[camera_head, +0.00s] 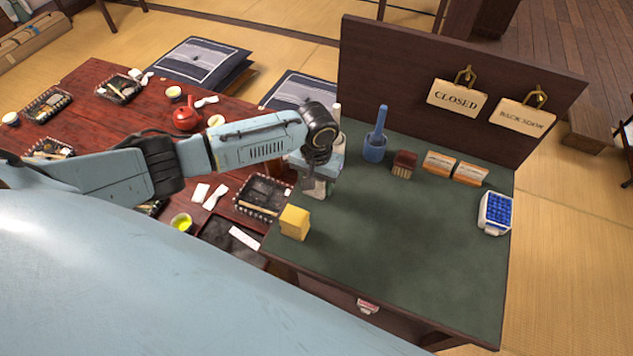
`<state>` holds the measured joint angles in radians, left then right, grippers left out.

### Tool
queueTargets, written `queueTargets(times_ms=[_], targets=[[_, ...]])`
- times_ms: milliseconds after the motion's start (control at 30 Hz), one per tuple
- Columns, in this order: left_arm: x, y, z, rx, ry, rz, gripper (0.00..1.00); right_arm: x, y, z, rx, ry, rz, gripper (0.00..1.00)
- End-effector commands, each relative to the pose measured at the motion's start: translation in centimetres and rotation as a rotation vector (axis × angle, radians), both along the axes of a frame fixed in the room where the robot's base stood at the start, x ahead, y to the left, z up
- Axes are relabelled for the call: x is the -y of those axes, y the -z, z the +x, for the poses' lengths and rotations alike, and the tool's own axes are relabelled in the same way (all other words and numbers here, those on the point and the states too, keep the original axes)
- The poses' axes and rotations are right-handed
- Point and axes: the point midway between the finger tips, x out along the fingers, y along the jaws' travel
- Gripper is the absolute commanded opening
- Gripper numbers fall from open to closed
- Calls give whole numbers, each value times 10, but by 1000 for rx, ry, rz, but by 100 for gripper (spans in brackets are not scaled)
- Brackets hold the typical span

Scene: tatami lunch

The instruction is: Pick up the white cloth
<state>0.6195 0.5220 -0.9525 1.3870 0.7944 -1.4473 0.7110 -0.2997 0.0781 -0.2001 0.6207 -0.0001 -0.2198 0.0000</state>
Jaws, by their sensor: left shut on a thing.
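My left gripper (317,176) reaches in from the left and points down over the left part of the green-topped stand. It is shut on a white thing (318,188), which looks like the white cloth. Only a small part of it shows below the fingers, and the rest is hidden by the gripper. I cannot tell whether the cloth still touches the green top (400,240). My right gripper is not in view.
A yellow block (295,222) stands close by, nearer the front edge. A blue cup with a handle (375,145), brown brush (404,164), orange-and-white boxes (440,162) and a blue-filled white tray (496,213) line the back and right. The middle is clear. A red table (150,130) holds lunch trays.

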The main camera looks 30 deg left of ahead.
Motion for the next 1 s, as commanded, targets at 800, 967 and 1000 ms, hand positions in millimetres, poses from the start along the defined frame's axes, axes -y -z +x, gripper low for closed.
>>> queueTargets(times_ms=[800,967,1000], targets=[[0,-101,0,0,-1,-1,25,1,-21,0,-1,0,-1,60],[0,-101,0,0,-1,-1,25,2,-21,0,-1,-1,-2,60],[0,-100,0,0,-1,-1,25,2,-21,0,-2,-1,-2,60]])
